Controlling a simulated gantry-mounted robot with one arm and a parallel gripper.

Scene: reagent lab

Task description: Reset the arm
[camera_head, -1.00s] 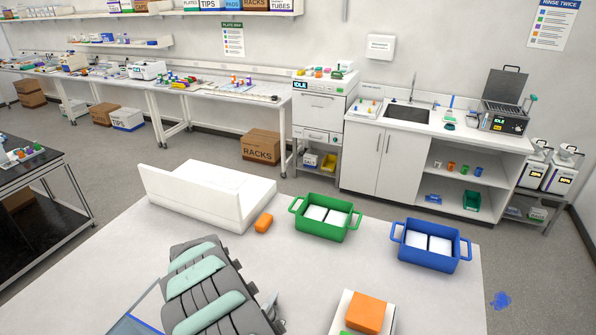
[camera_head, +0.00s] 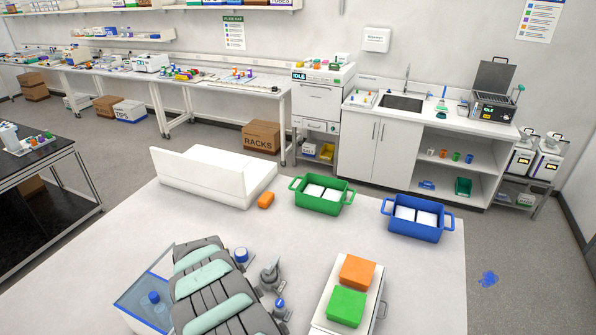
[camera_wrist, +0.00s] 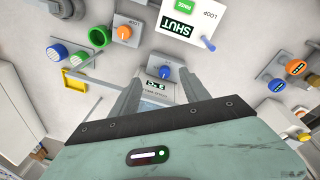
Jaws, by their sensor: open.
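My gripper (camera_wrist: 160,96) shows in the wrist view with its two grey fingers spread apart and nothing held between them. A small unit with a blue knob and a display lies beyond the gap; I cannot tell its distance. My grey and mint arm (camera_head: 212,285) shows at the lower left of the head view and runs off the bottom edge. My fingertips are not visible in the head view.
Larger orange (camera_head: 357,271) and green (camera_head: 346,306) blocks sit on a white-topped unit right of my arm. A clear blue-edged box (camera_head: 140,305) stands left.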

